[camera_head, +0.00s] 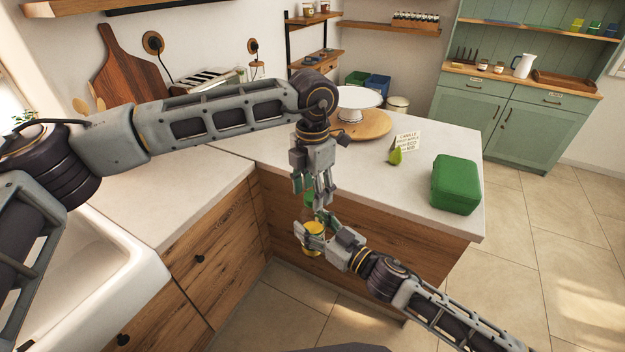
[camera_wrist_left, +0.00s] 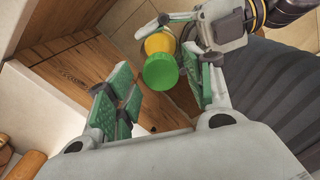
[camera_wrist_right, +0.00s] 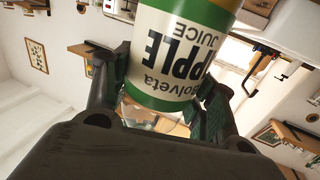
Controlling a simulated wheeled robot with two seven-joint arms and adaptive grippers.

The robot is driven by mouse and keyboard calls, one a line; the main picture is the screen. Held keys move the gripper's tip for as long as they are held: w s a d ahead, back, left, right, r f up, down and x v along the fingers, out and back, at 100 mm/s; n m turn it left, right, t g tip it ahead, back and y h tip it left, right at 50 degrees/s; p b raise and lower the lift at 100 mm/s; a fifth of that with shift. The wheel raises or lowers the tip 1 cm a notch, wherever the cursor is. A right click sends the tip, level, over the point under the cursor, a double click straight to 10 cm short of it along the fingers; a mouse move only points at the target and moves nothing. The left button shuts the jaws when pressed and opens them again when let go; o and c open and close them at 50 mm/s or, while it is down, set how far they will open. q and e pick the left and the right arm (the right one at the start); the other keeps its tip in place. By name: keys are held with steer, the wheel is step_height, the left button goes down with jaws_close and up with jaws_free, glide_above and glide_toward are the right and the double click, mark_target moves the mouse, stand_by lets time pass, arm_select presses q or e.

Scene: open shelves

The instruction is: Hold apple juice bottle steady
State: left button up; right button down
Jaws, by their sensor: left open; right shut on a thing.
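The apple juice bottle is yellow with a green cap and a cream and green label. In the head view the bottle (camera_head: 314,238) is held by my right gripper (camera_head: 318,236) in front of the wooden cabinet side. In the right wrist view its label (camera_wrist_right: 178,50) fills the space between the fingers. My left gripper (camera_head: 314,200) is open just above the bottle, pointing down. In the left wrist view the green cap (camera_wrist_left: 160,71) lies beyond and between the open fingers (camera_wrist_left: 165,105), apparently apart from them.
The white counter (camera_head: 330,180) is close behind both grippers. On it are a green box (camera_head: 455,184), a pear (camera_head: 395,156), a small card (camera_head: 408,141) and a white cake stand (camera_head: 358,97). A sink (camera_head: 90,270) is at the left. Floor is open at the right.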

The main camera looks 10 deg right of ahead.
arm_select(q)
steer(key=shift+f, duration=0.4)
steer(key=c, duration=1)
steer(key=o, duration=1.1)
steer(key=shift+o, duration=0.2)
steer(key=shift+r, duration=0.1)
step_height(320, 180, up, 12)
